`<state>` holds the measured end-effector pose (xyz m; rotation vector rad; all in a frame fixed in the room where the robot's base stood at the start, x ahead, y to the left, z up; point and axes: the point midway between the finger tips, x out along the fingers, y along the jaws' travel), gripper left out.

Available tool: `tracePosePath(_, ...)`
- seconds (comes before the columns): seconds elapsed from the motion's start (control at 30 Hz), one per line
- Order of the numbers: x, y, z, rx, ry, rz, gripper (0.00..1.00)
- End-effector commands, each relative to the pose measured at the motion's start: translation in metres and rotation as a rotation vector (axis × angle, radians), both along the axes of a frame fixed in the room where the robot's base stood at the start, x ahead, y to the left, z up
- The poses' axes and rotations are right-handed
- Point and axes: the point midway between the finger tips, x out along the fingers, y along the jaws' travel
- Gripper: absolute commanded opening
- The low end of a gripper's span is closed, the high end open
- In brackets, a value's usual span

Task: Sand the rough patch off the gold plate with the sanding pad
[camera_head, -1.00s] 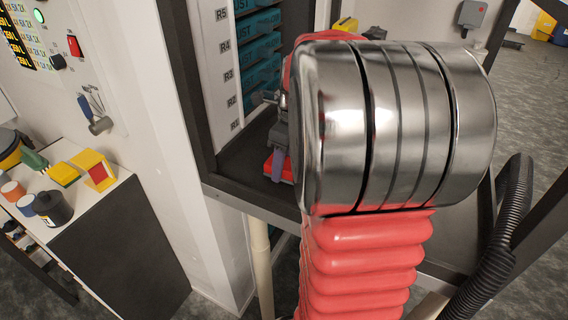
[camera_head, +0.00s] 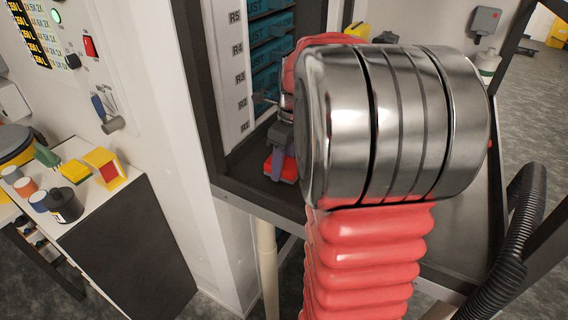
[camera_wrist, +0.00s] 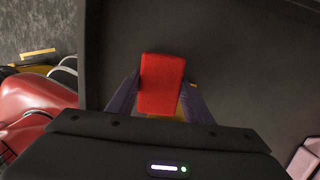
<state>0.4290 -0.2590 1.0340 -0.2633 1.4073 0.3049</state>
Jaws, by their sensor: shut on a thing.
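My gripper (camera_wrist: 160,97) is shut on a red pad (camera_wrist: 162,82), which fits the sanding pad. In the wrist view the pad sits upright between two dark purple fingers. In the head view the pad (camera_head: 288,169) shows low at the gripper (camera_head: 278,163), just above or on the dark bench surface; I cannot tell whether they touch. My steel and red arm covers much of the bench. A sliver of yellow shows beside the pad in the wrist view; I cannot tell what it is. The gold plate and its rough patch cannot be made out.
A dark-framed bench (camera_head: 260,194) holds teal labelled drawers (camera_head: 268,62) behind the gripper. At the left a side table (camera_head: 112,203) carries a yellow block (camera_head: 105,168), a black jar (camera_head: 64,204) and small cups. A black ribbed hose (camera_head: 515,235) hangs at the right.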

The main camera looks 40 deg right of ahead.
Motion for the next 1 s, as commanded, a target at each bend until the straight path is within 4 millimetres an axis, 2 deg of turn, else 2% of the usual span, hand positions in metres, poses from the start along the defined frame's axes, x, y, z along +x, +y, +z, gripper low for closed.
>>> tracePosePath(0.73,-0.026,-0.010,-0.002,0.000,0.000,0.000,0.28)
tracePosePath(1.0,-0.028,-0.011,-0.002,0.000,0.000,0.000,0.28)
